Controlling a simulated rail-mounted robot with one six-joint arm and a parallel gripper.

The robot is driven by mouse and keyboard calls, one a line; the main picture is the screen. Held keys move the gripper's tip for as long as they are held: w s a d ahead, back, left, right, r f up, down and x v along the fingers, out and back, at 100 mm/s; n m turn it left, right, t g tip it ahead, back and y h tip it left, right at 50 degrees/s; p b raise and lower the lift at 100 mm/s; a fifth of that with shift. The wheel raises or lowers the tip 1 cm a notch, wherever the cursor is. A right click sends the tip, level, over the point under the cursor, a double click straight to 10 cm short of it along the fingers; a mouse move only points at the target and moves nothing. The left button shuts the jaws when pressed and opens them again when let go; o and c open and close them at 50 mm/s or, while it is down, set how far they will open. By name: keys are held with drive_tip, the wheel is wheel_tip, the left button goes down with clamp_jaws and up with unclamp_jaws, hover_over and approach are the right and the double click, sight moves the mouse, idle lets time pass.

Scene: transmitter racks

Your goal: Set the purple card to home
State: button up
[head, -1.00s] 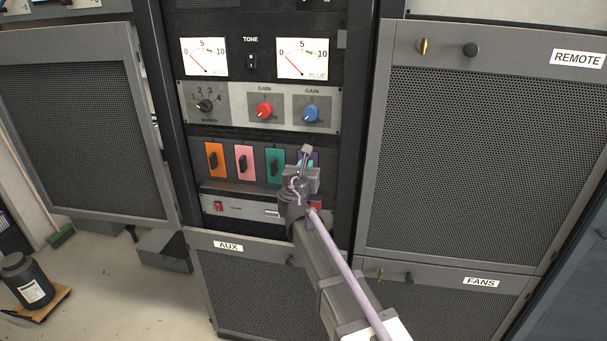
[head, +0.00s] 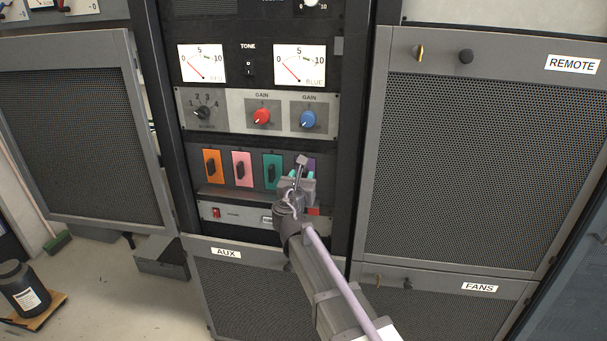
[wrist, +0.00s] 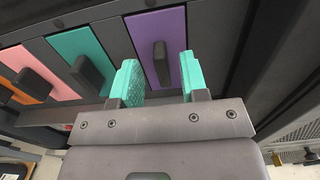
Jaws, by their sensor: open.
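The purple card (wrist: 166,24) is the rightmost of a row of coloured cards in the rack, with a dark upright handle (wrist: 160,62) on its face. In the head view my gripper covers most of it, and only a purple strip (head: 309,166) shows. My gripper (wrist: 158,78) is open, with teal fingers. In the wrist view its fingers point at the purple card, one on each side of the lower end of the handle. I cannot tell whether they touch anything. In the head view my gripper (head: 298,176) is in front of the card's lower part.
Teal (head: 272,171), pink (head: 242,169) and orange (head: 212,167) cards stand to the left, each with a dark handle. A ledge (head: 235,194) and a panel with a red switch (head: 216,212) lie below. The rack's dark right post (head: 352,150) is close on the right.

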drive_tip(key=s+a, duration=0.1)
drive_tip(key=s, duration=0.6)
drive_tip(key=shift+s+a, duration=0.15)
drive_tip(key=shift+s, duration=0.1)
